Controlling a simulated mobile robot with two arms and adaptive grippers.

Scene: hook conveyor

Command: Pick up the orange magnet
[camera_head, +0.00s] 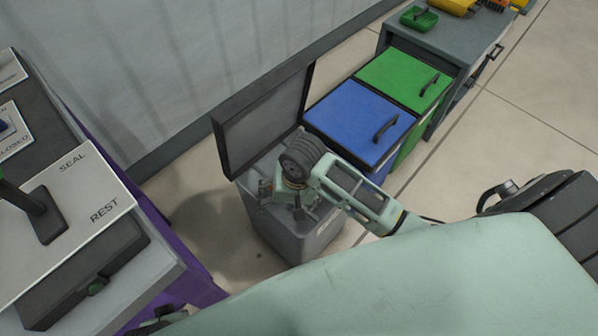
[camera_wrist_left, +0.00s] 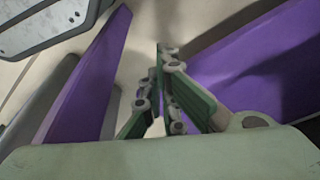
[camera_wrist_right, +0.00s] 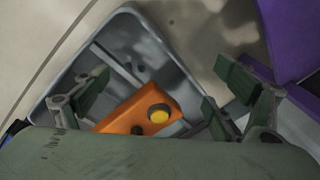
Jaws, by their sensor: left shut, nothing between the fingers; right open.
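The orange magnet (camera_wrist_right: 132,117) is an orange block with a round yellow button. It lies inside a grey bin (camera_wrist_right: 167,58) in the right wrist view, and its near part is hidden by my gripper body. My right gripper (camera_wrist_right: 160,92) is open, its fingers spread on either side of the magnet and not touching it as far as I can see. In the head view my right gripper (camera_head: 284,202) is over the mouth of the grey bin (camera_head: 283,232), and the magnet is hidden there. My left gripper (camera_wrist_left: 163,75) is shut and empty beside purple panels.
The bin's dark lid (camera_head: 265,112) stands open behind my right gripper. A blue bin (camera_head: 358,118) and a green bin (camera_head: 405,78) stand close to its right. A white board marked SEAL and REST (camera_head: 82,212) is on the left. Bare floor lies between.

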